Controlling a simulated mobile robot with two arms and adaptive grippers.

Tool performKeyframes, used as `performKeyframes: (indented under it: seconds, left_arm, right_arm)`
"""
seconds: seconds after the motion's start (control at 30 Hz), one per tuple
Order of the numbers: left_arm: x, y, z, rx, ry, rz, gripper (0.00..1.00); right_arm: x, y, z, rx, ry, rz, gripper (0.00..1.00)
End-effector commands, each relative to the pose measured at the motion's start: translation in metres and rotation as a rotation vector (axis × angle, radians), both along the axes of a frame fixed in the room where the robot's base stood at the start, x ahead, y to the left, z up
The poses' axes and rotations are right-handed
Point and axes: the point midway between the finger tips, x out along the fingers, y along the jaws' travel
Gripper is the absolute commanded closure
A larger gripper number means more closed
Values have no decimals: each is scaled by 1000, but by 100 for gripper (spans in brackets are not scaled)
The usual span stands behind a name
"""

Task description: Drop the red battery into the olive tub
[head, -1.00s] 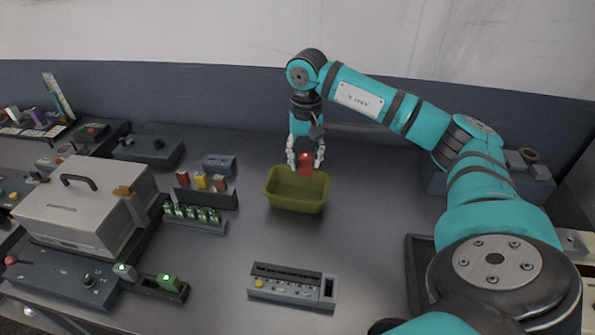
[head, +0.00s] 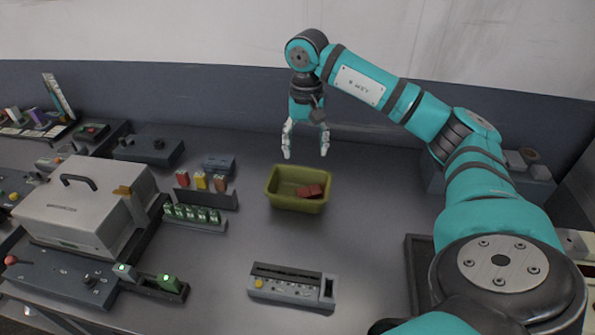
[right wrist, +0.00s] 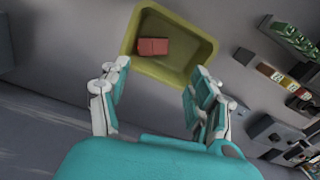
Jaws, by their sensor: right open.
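The red battery (head: 310,190) lies on the floor of the olive tub (head: 284,203), toward its right side. In the right wrist view the battery (right wrist: 153,46) lies flat inside the tub (right wrist: 205,47), near one wall. My right gripper (head: 306,154) is open and empty, above and a little behind the tub, apart from the battery. Its spread fingers (right wrist: 157,92) also show in the right wrist view. My left gripper is out of view.
A rack with several coloured batteries (head: 207,197) and a row of green-lit pieces (head: 192,216) stand left of the tub. A grey device (head: 291,287) lies in front. A grey case (head: 88,203) stands at left.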

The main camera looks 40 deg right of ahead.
Motion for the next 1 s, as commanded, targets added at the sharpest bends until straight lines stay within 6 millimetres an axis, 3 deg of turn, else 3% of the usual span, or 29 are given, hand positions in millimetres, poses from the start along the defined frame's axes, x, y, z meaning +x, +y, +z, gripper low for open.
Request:
performKeyframes:
  seconds: [0.2,0.33,0.6,1.0]
  left_arm:
    - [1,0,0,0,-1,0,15]
    - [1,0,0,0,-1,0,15]
    - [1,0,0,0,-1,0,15]
    - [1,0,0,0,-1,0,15]
  right_arm:
    - [1,0,54,1,-6,-1,37]
    - [1,0,70,-2,-4,-1,37]
    - [0,0,83,-1,-1,-1,37]
    - [0,0,84,-1,1,-1,37]
